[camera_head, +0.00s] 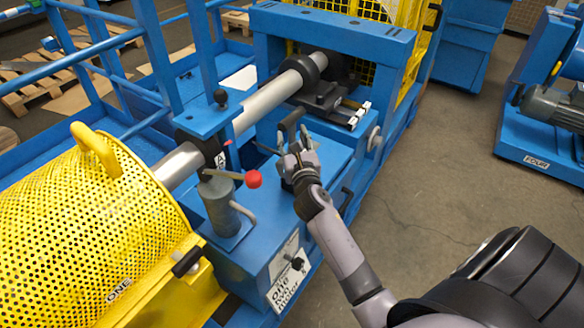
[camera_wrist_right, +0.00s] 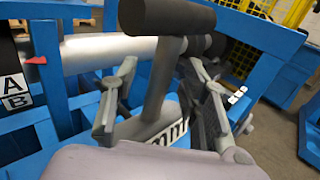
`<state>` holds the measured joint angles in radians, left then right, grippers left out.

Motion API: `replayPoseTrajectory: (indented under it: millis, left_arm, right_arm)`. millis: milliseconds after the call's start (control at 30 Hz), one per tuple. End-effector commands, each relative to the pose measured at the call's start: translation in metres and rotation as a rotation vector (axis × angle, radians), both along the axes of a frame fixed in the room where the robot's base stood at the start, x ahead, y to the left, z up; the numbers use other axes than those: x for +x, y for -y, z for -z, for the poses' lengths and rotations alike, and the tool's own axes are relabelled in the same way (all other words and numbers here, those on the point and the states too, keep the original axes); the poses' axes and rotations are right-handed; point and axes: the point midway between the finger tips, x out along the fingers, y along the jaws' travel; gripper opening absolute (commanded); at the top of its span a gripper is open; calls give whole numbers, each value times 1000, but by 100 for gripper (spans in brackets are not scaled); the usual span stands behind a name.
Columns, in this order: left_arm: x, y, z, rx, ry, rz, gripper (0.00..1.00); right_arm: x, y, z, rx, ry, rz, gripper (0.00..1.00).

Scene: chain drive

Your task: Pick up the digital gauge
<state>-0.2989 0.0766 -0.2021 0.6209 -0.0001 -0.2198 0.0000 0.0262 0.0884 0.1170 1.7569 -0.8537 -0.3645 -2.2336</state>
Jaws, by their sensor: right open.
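The digital gauge (camera_wrist_right: 162,85) appears to be the grey upright part with a dark round bar on top and "mm" lettering low down, in the right wrist view. In the head view its dark top (camera_head: 291,118) shows just beyond my right gripper, and its lower part is mostly hidden. My right gripper (camera_head: 284,142) is open over the blue machine bench. In the right wrist view its fingers (camera_wrist_right: 160,75) stand on either side of the gauge's upright, with visible gaps. Contact at the base cannot be told. My left gripper is not in view.
A long grey shaft (camera_head: 264,100) runs behind the gauge. A red-knobbed lever (camera_head: 253,179) stands left of my right gripper. A yellow perforated guard (camera_head: 85,225) fills the lower left. Open floor (camera_head: 430,190) lies to the right.

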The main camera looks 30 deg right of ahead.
Motion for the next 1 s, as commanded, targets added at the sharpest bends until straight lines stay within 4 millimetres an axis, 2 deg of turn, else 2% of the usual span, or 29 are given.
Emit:
replayPoseTrajectory:
  millis: [100,367,1000]
  left_arm:
    - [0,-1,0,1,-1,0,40]
    - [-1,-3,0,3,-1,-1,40]
    - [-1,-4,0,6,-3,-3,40]
  right_arm:
    - [9,4,0,-1,-1,1,42]
    - [11,5,0,0,-1,0,41]
    - [10,5,0,0,-1,0,0]
